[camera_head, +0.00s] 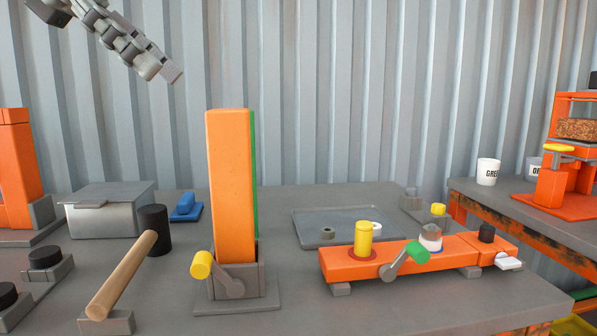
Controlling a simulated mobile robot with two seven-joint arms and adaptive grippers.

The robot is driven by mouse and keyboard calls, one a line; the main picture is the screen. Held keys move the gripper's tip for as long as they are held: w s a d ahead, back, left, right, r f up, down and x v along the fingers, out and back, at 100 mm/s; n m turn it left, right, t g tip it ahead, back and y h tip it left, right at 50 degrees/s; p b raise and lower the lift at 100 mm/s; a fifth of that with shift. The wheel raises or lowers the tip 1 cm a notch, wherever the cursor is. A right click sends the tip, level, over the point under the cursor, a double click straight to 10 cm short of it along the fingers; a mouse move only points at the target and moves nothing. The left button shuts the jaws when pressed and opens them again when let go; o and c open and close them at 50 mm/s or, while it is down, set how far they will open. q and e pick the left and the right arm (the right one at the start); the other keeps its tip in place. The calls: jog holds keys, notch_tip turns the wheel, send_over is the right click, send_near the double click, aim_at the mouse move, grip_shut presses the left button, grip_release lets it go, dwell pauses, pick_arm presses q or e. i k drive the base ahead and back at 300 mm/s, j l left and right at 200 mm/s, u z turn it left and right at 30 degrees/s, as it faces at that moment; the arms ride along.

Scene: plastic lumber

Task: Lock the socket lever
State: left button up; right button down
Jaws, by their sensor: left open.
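A grey socket (245,279) on a flat base plate holds the foot of an upright orange post (228,184) with a green strip along its right side. A grey lever with a yellow knob (201,264) is on the front of the socket. Its arm slants up and left from the pivot, and the knob sits left of the post. My left gripper (172,75) is at the upper left, open and empty, high above the table and well away from the lever. My right gripper is out of view.
A mallet (130,269) stands left of the socket, with a metal box (104,215) behind. At right, an orange beam (345,262) carries a yellow peg and a green-knobbed lever (417,251). A grey tray (306,227) lies behind it. The table front right of the socket is clear.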

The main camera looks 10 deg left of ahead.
aim_at(203, 262)
jog(key=k+l, duration=0.55)
jog(key=l, duration=0.15)
jog(key=k+l, duration=0.6)
jog(key=l, duration=0.1)
